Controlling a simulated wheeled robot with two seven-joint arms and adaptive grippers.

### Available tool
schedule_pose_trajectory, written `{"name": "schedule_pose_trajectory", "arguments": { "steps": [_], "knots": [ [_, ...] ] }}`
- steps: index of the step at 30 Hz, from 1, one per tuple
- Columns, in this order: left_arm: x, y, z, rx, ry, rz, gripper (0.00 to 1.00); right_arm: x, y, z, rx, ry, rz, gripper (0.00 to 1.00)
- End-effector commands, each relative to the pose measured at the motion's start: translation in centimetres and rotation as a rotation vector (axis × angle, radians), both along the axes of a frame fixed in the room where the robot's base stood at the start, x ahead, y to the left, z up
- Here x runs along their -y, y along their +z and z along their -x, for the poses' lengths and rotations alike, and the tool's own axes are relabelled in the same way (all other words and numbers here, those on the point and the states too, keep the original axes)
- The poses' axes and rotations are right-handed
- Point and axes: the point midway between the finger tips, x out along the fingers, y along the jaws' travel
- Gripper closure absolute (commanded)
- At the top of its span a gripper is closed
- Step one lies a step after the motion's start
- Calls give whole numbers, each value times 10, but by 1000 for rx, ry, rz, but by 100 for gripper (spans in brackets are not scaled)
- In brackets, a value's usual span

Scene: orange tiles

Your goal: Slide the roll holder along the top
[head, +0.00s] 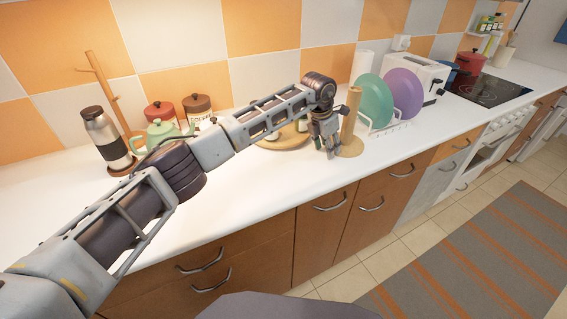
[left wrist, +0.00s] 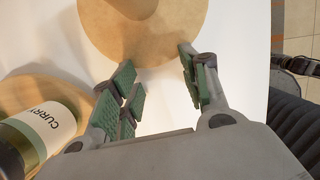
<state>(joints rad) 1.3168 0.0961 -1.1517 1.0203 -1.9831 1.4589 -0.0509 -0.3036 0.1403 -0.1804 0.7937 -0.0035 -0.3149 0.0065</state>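The roll holder (head: 352,118) is a light wooden upright post on a round base, standing on the white counter top. In the left wrist view its round base (left wrist: 185,35) fills the top, with the post at the upper edge, partly cut off. My left gripper (head: 328,150) points down just left of the post, low over the counter. In the left wrist view the green-padded fingers (left wrist: 156,65) are spread, with nothing held between them. Their tips are at the near edge of the base; I cannot tell whether they touch it. My right gripper is not in view.
A round wooden board (head: 268,143) with jars, including a curry jar (left wrist: 40,125), is left of the gripper. A dish rack with a green plate (head: 373,101) and purple plate (head: 405,94) stands close right of the holder. The counter's front strip (head: 300,175) is clear.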

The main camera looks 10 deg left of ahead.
Motion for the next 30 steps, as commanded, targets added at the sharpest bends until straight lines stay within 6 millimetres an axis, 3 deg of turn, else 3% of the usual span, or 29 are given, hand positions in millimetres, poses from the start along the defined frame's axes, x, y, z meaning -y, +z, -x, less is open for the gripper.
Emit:
{"name": "schedule_pose_trajectory", "arguments": {
  "steps": [30],
  "knots": [
    [26, -1, -21, 0, 0, 0, 55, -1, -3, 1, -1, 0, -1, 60]
  ]
}}
